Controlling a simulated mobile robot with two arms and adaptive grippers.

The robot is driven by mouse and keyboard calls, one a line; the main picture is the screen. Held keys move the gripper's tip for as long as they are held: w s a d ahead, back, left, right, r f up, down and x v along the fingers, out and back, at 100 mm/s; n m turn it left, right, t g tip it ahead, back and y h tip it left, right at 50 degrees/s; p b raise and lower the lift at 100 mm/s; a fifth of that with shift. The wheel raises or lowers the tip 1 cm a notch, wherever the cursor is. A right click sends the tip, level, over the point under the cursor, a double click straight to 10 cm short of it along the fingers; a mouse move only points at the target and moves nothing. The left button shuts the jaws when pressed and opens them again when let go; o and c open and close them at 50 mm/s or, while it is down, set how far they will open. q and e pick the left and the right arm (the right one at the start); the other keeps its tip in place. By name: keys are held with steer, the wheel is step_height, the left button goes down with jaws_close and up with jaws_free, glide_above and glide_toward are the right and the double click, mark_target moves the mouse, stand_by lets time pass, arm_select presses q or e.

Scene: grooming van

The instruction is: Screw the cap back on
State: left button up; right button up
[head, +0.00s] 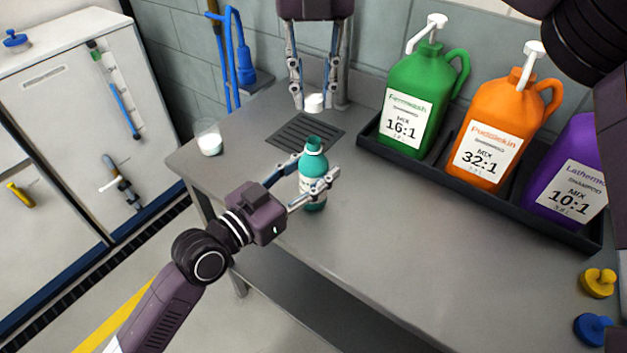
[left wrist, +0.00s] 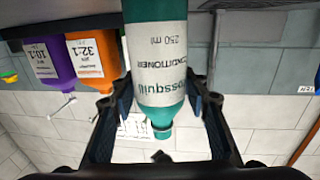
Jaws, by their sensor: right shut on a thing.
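A teal conditioner bottle (head: 312,166) with a white label stands upright near the table's front edge, its neck uncapped. It also shows upside down in the left wrist view (left wrist: 158,65). My left gripper (head: 308,190) is shut on the bottle's body, one finger on each side; it also shows in the left wrist view (left wrist: 160,100). My right gripper (head: 314,105) points down from the top and is shut on a small white cap (head: 314,101). The cap is above and apart from the bottle's mouth. Whether the bottle's base touches the table is unclear.
A black tray (head: 369,145) holds green (head: 411,85), orange (head: 490,125) and purple (head: 569,180) pump jugs at the right. A glass with white contents (head: 208,138) stands at the table's left corner. A dark drain grate (head: 300,134) lies behind the bottle.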

arm_select(q)
jaws_close()
arm_select(e)
steer(key=shift+f, duration=2.5)
steer(key=shift+f, duration=0.9)
steer(key=shift+f, duration=0.55)
